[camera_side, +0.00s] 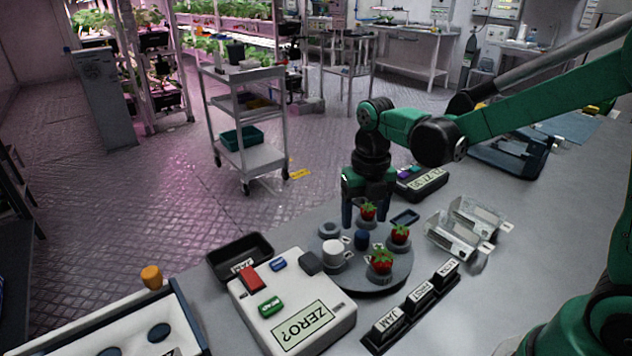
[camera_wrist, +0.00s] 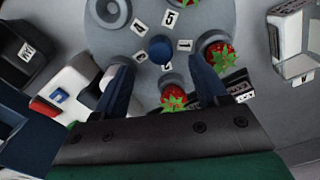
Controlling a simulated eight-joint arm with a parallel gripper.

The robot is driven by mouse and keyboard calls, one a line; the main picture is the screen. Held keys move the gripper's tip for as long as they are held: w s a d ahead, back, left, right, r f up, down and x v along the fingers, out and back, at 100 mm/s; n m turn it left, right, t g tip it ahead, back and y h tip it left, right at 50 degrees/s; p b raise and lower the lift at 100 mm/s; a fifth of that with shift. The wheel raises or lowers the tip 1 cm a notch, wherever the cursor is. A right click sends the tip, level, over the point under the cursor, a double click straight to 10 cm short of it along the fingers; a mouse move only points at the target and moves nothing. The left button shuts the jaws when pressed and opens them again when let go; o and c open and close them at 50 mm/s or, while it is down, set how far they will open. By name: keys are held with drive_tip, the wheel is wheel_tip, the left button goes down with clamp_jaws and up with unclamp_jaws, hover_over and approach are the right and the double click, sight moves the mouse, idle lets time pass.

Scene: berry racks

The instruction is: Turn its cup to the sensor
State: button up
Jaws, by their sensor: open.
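A round grey turntable (camera_side: 372,280) carries several grey holders and small number tags. Three strawberries sit on it: a back one (camera_side: 368,212), a right one (camera_side: 400,234) and a front one (camera_side: 381,262). A white cup (camera_side: 333,254) stands at its left edge, beside a dark grey block (camera_side: 310,263) on the white box; I cannot tell if that block is the sensor. A blue knob (camera_side: 361,240) rises at the turntable's centre; it also shows in the wrist view (camera_wrist: 160,48). My gripper (camera_side: 365,214) is open and empty above the turntable; in the wrist view its fingertips (camera_wrist: 158,66) flank the space near the knob.
The white box (camera_side: 325,327) has red, blue and green parts and a "ZERO?" sign. A black tray (camera_side: 240,256) stands behind it.

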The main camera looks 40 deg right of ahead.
drive_tip(key=shift+r, duration=0.35)
wheel_tip(320, 180, up, 11)
idle(1.1)
drive_tip(key=m+t, duration=0.7)
drive_tip(key=m, duration=2.4)
approach(367, 238)
drive_tip(key=r, duration=0.2)
drive_tip(key=shift+w+a+r, duration=0.35)
drive_tip(key=shift+a+r, duration=0.05)
